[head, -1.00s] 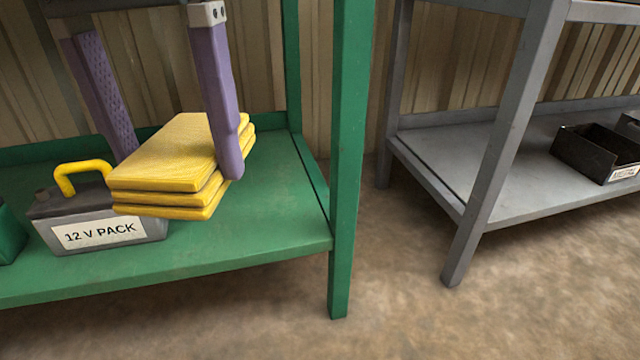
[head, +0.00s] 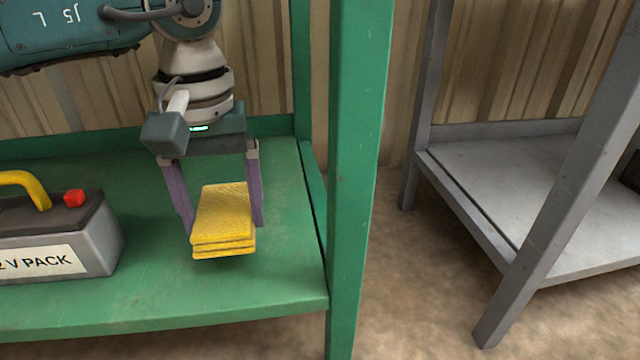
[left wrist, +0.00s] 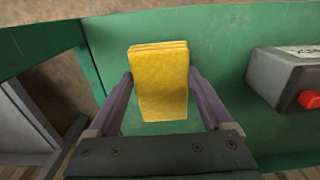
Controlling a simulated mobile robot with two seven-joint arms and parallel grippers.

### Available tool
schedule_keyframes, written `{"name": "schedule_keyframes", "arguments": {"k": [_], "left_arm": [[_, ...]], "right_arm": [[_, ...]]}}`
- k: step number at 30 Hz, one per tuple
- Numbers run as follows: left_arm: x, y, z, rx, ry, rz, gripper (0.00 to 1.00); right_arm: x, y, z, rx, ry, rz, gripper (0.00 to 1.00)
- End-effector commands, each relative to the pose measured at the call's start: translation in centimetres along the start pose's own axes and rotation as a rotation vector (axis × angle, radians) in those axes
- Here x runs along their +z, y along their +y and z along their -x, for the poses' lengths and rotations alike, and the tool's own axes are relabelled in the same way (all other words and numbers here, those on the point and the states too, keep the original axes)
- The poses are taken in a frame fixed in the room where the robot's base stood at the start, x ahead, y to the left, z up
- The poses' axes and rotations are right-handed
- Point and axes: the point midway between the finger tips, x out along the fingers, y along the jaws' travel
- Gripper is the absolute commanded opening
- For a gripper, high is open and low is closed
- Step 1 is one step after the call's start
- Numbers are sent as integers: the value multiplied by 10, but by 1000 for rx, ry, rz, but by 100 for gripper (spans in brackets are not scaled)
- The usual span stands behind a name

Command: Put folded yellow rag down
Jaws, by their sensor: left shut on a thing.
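The folded yellow rag (head: 222,215) is a stack of flat layers between the purple fingers of my left gripper (head: 224,222) in the head view. The gripper is shut on it, one finger at each side. The rag is at the green shelf (head: 285,280), right of the battery pack; I cannot tell whether its underside touches the shelf. In the left wrist view the rag (left wrist: 160,85) shows between both fingers (left wrist: 163,90), with green shelf around it. My right gripper is not in view.
The 12 V pack (head: 100,245), with a yellow handle and red knob, stands left of the rag. A green post (head: 355,180) rises at the shelf's right front corner. A grey shelf (head: 490,175) stands further right. Green surface in front of the rag is clear.

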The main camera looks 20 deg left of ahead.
Motion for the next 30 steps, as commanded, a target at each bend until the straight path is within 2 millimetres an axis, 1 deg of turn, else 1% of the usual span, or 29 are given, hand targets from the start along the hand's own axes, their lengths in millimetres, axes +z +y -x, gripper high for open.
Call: {"name": "schedule_keyframes", "arguments": {"k": [1,5,9,17,21,22,26,30], "left_arm": [[0,1,-11,2,1,0,20],[0,1,-24,2,1,0,20],[0,0,-46,1,1,1,20],[0,1,-44,2,2,0,20],[0,0,-49,1,2,0,20],[0,0,-49,1,2,0,85],[0,0,-48,1,1,0,100],[0,0,-48,1,1,0,100]], "right_arm": [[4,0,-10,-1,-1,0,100],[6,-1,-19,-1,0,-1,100],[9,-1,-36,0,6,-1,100],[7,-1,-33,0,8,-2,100],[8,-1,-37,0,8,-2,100],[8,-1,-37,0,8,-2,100],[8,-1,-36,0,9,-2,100],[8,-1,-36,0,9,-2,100]]}}
